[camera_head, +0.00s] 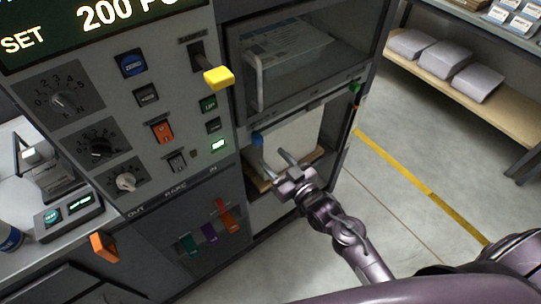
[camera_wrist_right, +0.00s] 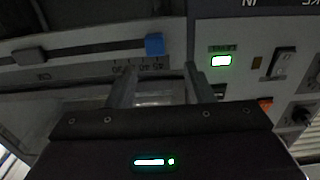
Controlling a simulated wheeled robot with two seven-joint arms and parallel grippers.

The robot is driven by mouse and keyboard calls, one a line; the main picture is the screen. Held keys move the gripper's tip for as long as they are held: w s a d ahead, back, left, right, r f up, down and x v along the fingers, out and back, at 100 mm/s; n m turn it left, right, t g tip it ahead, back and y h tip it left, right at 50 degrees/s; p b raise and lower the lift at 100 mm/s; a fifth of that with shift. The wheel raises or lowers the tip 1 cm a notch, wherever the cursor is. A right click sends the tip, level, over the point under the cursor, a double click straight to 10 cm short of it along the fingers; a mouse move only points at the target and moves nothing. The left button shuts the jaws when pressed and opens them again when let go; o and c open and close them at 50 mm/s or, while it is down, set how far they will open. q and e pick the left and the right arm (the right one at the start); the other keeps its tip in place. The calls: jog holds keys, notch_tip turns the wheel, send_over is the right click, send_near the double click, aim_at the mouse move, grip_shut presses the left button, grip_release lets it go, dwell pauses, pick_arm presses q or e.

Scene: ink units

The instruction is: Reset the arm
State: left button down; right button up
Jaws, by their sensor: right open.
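My right gripper (camera_head: 275,160) is in front of the open lower bay (camera_head: 300,135) of the grey machine. Its two fingers are apart with nothing between them. In the right wrist view the open fingers (camera_wrist_right: 157,85) point at the machine front, near a blue knob (camera_wrist_right: 155,44) and a lit green button (camera_wrist_right: 221,61). The blue knob also shows in the head view (camera_head: 257,139), just beyond the fingertips. I cannot tell whether a finger touches anything. My left gripper is not in view.
The control panel (camera_head: 105,100) has dials, switches and a yellow-tipped lever (camera_head: 218,77). An upper compartment (camera_head: 300,55) has a clear front and a handle. A shelf (camera_head: 500,95) with grey packages stands at the right. The floor (camera_head: 410,150) between is clear, with a yellow line.

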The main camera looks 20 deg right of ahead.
dwell(0.4)
jog(key=s+d+f+m+g+h, duration=0.1)
jog(key=s+f+g, duration=0.3)
jog(key=f, duration=0.7)
jog(key=s+d+f+g+h, duration=0.1)
jog(key=s+f+g+h, duration=0.1)
jog(key=s+f, duration=0.65)
jog(key=s+d+f+m+g+h, duration=0.1)
jog(key=s+f+g, duration=0.15)
jog(key=f, duration=1.05)
jog(key=s+d+f+g, duration=0.1)
jog(key=s+f, duration=0.3)
jog(key=s, duration=0.4)
jog(key=s+d+f+g+h, duration=0.1)
jog(key=s+f+g, duration=0.3)
jog(key=s, duration=0.5)
jog(key=s+d+f+g+h+b, duration=0.1)
jog(key=s+d+f+g, duration=0.1)
jog(key=s+f, duration=0.4)
jog(key=s+d, duration=0.1)
jog(key=s, duration=0.1)
jog(key=shift+s+f, duration=0.15)
jog(key=shift+s, duration=0.2)
